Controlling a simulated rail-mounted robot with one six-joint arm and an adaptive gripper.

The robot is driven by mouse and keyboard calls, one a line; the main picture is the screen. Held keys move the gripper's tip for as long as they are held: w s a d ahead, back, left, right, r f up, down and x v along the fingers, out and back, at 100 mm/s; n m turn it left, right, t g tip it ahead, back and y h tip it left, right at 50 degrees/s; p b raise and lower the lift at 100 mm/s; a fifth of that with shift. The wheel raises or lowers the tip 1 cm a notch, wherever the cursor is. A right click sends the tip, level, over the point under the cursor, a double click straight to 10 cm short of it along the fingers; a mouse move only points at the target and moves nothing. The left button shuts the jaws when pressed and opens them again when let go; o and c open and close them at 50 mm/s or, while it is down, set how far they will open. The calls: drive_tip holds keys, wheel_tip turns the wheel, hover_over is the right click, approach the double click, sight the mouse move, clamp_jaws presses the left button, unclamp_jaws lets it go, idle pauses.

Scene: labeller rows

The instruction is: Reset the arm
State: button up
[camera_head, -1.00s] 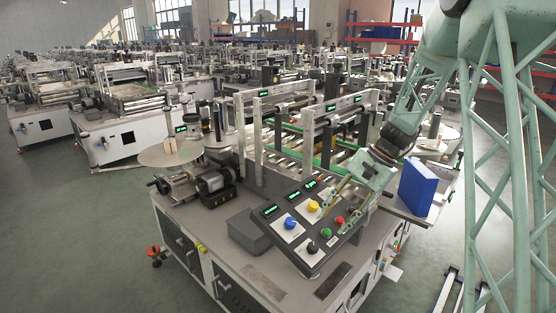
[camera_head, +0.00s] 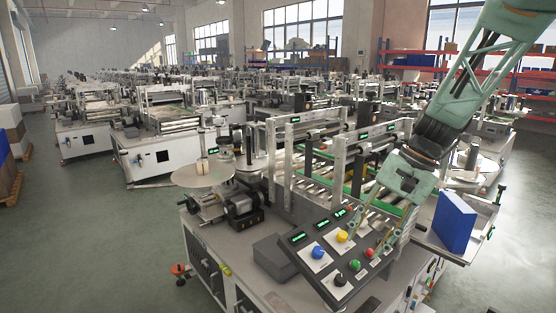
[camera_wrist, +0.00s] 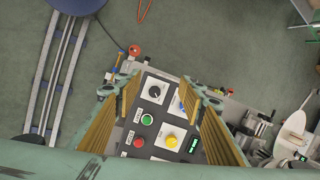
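My gripper (camera_head: 368,234) is at the end of my pale green arm, above the control panel (camera_head: 300,262) of the nearest labeller. Its two fingers point down toward the panel and are apart. In the wrist view my gripper (camera_wrist: 158,92) is open, with nothing held between the fingers. Past them the panel shows a yellow knob (camera_wrist: 172,139), a green button (camera_wrist: 147,119), a red button (camera_wrist: 138,142) and a black knob (camera_wrist: 154,91). A blue knob (camera_head: 318,252) shows in the head view and is partly hidden by a finger in the wrist view.
A blue box (camera_head: 454,222) stands on a side shelf right of my gripper. The labeller's metal frames (camera_head: 338,165) and rollers rise behind the panel. A round disc (camera_head: 202,173) is at its left. Open green floor (camera_head: 95,240) lies left; more labellers fill the back.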

drive_tip(key=s+a+r+n+t+h, duration=0.1)
drive_tip(key=s+a+r+n, duration=0.1)
drive_tip(key=s+r, duration=0.55)
drive_tip(key=s+a+r+n+h, duration=0.15)
drive_tip(key=s+r, duration=0.25)
drive_tip(key=s, duration=0.7)
drive_tip(key=s+d+r+n+t+h, duration=0.1)
drive_tip(key=s+n+t, duration=0.1)
drive_tip(key=s, duration=1.6)
drive_tip(key=shift+r+n+h, duration=0.2)
drive_tip(key=shift+n+h, duration=0.15)
drive_tip(key=shift+n, duration=0.3)
drive_tip(key=shift+w, duration=0.1)
drive_tip(key=shift+w, duration=0.1)
idle(0.5)
